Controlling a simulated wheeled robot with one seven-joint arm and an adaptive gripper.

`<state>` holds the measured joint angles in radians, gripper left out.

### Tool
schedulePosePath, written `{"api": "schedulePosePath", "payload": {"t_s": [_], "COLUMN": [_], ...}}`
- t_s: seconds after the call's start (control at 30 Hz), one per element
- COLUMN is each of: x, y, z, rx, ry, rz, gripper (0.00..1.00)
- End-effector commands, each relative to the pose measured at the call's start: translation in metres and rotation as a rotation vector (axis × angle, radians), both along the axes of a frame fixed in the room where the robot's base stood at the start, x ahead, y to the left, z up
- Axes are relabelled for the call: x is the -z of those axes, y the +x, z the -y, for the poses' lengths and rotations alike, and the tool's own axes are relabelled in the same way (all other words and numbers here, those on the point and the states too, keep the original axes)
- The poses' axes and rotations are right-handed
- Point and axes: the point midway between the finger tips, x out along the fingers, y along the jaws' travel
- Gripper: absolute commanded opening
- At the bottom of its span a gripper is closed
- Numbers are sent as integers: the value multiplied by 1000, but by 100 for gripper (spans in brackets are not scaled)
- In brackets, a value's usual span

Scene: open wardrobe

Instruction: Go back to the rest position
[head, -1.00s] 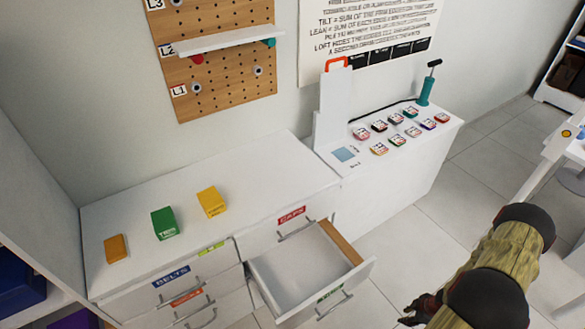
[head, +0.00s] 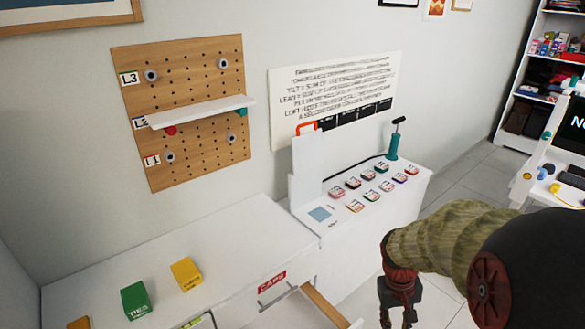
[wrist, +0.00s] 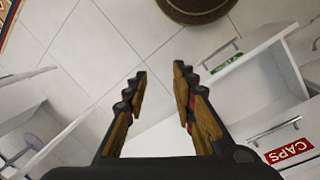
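My gripper (wrist: 160,85) is open in the wrist view, its two fingers spread apart with nothing between them. Below it lie the tiled floor and the front of the white dresser. In the head view my gripper (head: 400,312) hangs at the bottom, right of the dresser, and its fingertips are not clear there. My arm reaches in from the right edge of the head view.
A pulled-out drawer (wrist: 255,88) juts from the dresser (head: 235,238). Orange, green (head: 136,300) and yellow (head: 186,274) boxes stand on top. Several labelled pieces and a teal pump (head: 391,147) are on the white counter (head: 350,232). Tiled floor (head: 470,165) is free behind my arm.

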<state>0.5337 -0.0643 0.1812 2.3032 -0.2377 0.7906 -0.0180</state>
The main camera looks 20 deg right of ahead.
Motion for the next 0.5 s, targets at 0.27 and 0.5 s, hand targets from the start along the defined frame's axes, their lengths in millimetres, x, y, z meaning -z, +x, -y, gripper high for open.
{"api": "schedulePosePath", "payload": {"t_s": [0.27, 0.5], "x": [-79, -140], "y": [0, -2], "z": [-101, -164], "rx": [-35, -179], "ry": [48, 51], "rz": [188, 416], "gripper": [27, 27]}}
